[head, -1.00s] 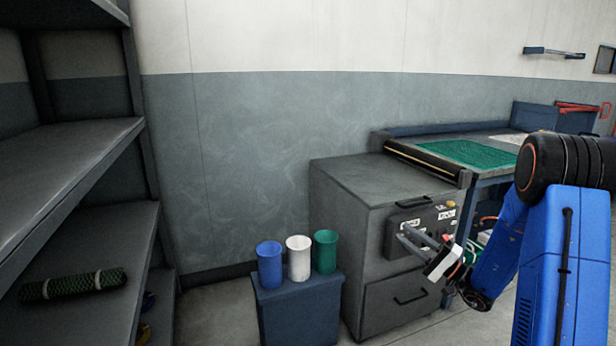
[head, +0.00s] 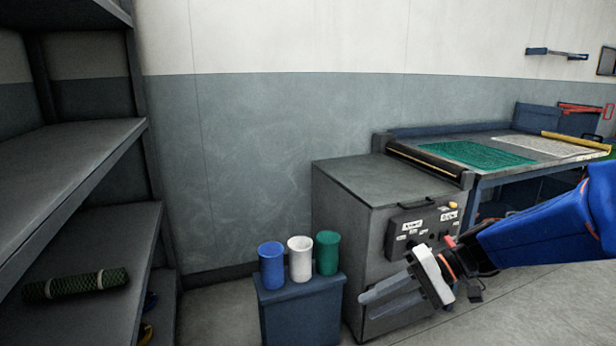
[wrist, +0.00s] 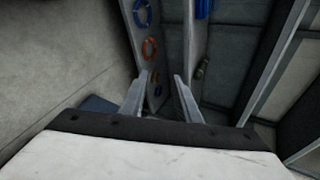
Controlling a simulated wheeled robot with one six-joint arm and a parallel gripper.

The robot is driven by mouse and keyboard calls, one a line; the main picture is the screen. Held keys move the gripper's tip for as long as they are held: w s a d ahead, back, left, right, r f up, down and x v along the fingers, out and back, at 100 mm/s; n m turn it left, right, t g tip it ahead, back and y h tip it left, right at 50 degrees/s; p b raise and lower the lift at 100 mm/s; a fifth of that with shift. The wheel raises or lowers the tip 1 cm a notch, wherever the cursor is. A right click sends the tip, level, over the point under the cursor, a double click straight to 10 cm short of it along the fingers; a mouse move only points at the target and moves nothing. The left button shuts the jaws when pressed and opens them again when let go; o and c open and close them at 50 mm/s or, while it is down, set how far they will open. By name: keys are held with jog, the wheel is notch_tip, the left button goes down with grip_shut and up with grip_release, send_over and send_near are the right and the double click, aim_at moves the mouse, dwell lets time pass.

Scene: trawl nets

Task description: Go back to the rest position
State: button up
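My gripper (head: 378,302) is at the lower right of the head view, in front of the grey cabinet, with its two grey fingers pointing left. The fingers stand apart with nothing between them. In the wrist view my gripper (wrist: 160,95) also shows both fingers spread and empty. My blue arm reaches in from the right edge of the head view.
Blue (head: 272,266), white (head: 300,260) and green (head: 327,253) cups stand on a small blue stand (head: 300,310). The grey cabinet (head: 365,180) and a worktable with green net (head: 475,154) are behind my gripper. A shelf (head: 70,150) holds a rolled green net (head: 76,285).

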jog(key=s+d+f+t+h, duration=0.1)
jog(key=s+d+h, duration=0.2)
jog(key=s, duration=0.2)
jog(key=s+d+f+h, duration=0.1)
jog(key=s+d+h, duration=0.2)
jog(key=s+h, duration=0.15)
jog(key=s+d+r+t+h, duration=0.1)
jog(key=s+d+t+h, duration=0.2)
jog(key=d, duration=0.5)
jog(key=shift+s+r+n+t+h, duration=0.35)
jog(key=shift+s+n+t+h, duration=0.05)
jog(key=shift+t+h, duration=0.3)
